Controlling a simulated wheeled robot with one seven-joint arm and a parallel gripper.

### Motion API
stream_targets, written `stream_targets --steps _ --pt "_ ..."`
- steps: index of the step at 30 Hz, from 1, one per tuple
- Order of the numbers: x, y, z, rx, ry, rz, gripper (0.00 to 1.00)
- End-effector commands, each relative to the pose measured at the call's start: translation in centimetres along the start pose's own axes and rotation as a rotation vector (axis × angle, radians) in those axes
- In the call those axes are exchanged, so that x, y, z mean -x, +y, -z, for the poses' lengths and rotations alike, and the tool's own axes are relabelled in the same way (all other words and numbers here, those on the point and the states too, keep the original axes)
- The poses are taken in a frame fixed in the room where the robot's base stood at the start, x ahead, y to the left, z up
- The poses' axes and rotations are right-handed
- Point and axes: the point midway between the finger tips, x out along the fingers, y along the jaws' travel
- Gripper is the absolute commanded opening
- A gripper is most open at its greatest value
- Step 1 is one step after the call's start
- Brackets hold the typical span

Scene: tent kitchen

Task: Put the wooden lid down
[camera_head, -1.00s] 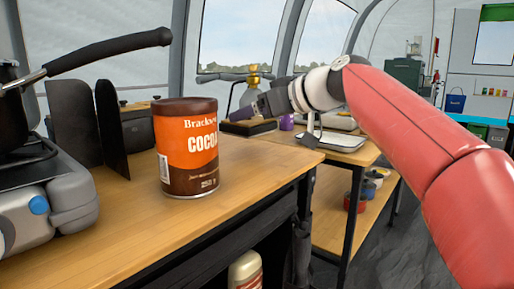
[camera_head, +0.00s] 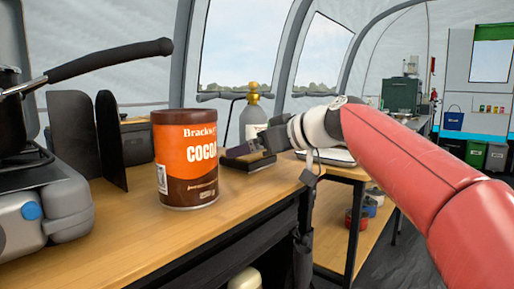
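My gripper (camera_head: 250,146) is low over the far end of the wooden counter, behind and right of the cocoa can, and pointing left. A flat dark piece with a brownish top (camera_head: 248,160) is just under the fingers, at about counter height. It may be the wooden lid, but it is too small to be sure. I cannot tell if the fingers hold it or only sit above it, or if it touches the counter.
The orange and brown cocoa can (camera_head: 187,160) stands upright on the counter (camera_head: 130,235). A camp stove (camera_head: 40,205) with a long-handled pan (camera_head: 110,58) is at left. Dark upright panels (camera_head: 85,135) stand behind. A grey bottle (camera_head: 253,118) is beyond my gripper. The counter front is clear.

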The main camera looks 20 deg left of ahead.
Motion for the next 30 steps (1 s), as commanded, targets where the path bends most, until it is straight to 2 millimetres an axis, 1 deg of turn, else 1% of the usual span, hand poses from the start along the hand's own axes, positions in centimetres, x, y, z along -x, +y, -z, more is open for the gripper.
stream_targets --steps 5,7,8,11,18,21,25,30 --pt "0.1 0.0 0.2 0.0 0.0 0.0 1.0" --pt "0.3 0.0 0.5 0.0 0.0 -0.001 1.0" --pt "0.6 0.1 0.3 0.0 0.001 -0.003 1.0" --pt "2.2 0.1 0.2 0.001 0.001 -0.006 1.0" --pt "7.5 0.1 0.2 0.001 0.0 -0.006 1.0" --pt "9.4 0.1 0.2 0.0 0.001 -0.005 1.0" --pt "11.1 0.1 0.2 -0.001 0.0 -0.003 1.0" --pt "12.1 0.0 0.3 0.001 0.0 0.0 1.0"
